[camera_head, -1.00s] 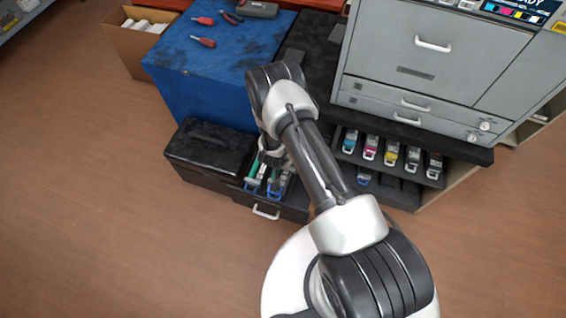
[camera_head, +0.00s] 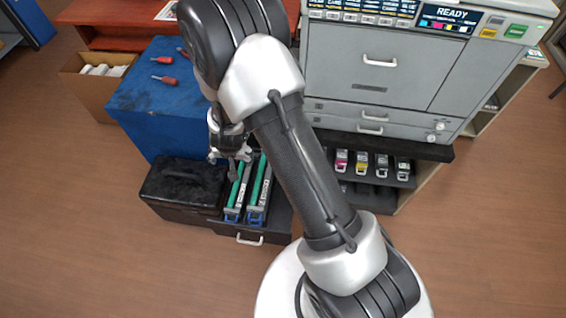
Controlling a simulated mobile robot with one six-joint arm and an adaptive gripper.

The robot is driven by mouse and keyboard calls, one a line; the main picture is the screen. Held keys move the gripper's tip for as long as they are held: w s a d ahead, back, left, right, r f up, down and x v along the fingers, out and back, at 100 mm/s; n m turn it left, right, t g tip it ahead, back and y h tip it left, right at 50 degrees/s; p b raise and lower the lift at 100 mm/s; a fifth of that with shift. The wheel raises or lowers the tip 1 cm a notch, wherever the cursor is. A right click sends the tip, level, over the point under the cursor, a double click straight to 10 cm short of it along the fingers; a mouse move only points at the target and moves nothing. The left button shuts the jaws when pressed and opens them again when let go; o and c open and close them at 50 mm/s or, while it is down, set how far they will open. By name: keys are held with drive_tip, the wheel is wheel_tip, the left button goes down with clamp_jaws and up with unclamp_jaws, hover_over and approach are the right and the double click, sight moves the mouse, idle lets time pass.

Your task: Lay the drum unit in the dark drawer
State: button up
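The dark drawer (camera_head: 281,224) stands pulled out low in front of the blue cabinet, its pale handle facing front. Two long drum units with green bars and blue front ends lie side by side in it, a left one (camera_head: 236,192) and a right one (camera_head: 260,190). I cannot tell them apart by kind. My gripper (camera_head: 230,158) points down over the back of the drawer, near the rear end of the left unit. Its fingers look spread, with nothing seen between them. My arm hides the drawer's back right part.
A black box (camera_head: 183,186) stands left of the drawer. The blue cabinet (camera_head: 150,110) with red-handled tools is behind. The grey printer (camera_head: 385,75) stands right, above a shelf of cartridges (camera_head: 382,163). The floor in front is clear.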

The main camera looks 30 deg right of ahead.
drive_tip(key=s+r+n+y, duration=0.15)
drive_tip(key=s+r, duration=0.25)
drive_tip(key=r, duration=0.8)
drive_tip(key=s+r+n, duration=0.2)
drive_tip(key=s+r, duration=0.2)
drive_tip(key=r, duration=0.7)
drive_tip(key=s+d+r, duration=0.1)
drive_tip(key=s+r, duration=0.2)
drive_tip(key=s, duration=0.3)
drive_tip(key=s+d+r+n+h, duration=0.1)
drive_tip(key=s+d+r, duration=0.1)
drive_tip(key=s+r, duration=0.2)
drive_tip(key=s+d+r+n, duration=0.1)
drive_tip(key=s+r, duration=0.2)
drive_tip(key=s, duration=0.7)
drive_tip(key=shift+s+d+r, duration=0.2)
drive_tip(key=shift+s+d, duration=0.05)
drive_tip(key=shift+d, duration=0.1)
drive_tip(key=shift+o, duration=0.4)
